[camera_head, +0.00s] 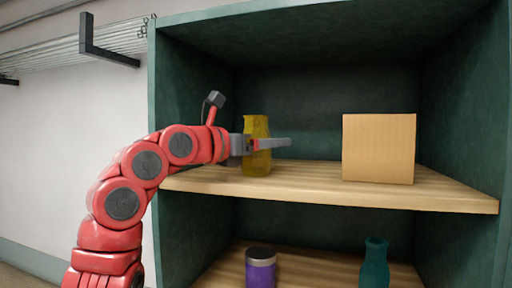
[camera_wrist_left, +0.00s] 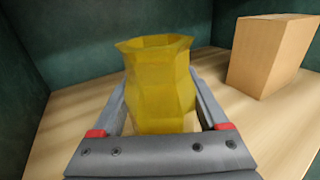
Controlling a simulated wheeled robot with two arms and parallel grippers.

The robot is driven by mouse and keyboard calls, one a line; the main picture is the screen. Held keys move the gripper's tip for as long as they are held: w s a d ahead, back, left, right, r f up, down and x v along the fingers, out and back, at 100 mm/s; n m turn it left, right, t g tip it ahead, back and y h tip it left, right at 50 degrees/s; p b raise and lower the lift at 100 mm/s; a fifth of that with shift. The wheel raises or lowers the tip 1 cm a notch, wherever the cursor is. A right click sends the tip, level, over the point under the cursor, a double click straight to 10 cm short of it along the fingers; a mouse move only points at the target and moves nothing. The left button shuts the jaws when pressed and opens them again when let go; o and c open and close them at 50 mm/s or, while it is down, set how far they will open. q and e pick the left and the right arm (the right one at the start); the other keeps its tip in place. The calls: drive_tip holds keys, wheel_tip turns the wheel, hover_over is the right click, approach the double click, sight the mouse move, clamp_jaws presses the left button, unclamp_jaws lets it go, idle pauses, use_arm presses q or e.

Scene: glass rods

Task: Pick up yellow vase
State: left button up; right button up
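The yellow vase (camera_head: 256,128) stands upright on the upper wooden shelf, left of the middle. It is faceted and see-through, with a flared rim. My left gripper (camera_head: 270,144) reaches in from the left at the vase's height. In the left wrist view the vase (camera_wrist_left: 160,85) is between the two fingers of the left gripper (camera_wrist_left: 160,92), one on each side. The fingers are spread about as wide as the vase; whether they touch it cannot be told. The vase's lower part is partly hidden by the gripper body. My right gripper is not in view.
A light wooden box (camera_head: 378,148) stands on the same shelf (camera_head: 310,182) to the right, with free room between. Green cabinet walls enclose the shelf. A purple jar (camera_head: 260,272) and a teal vase (camera_head: 375,265) stand on the lower shelf.

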use_arm(q)
clamp_jaws()
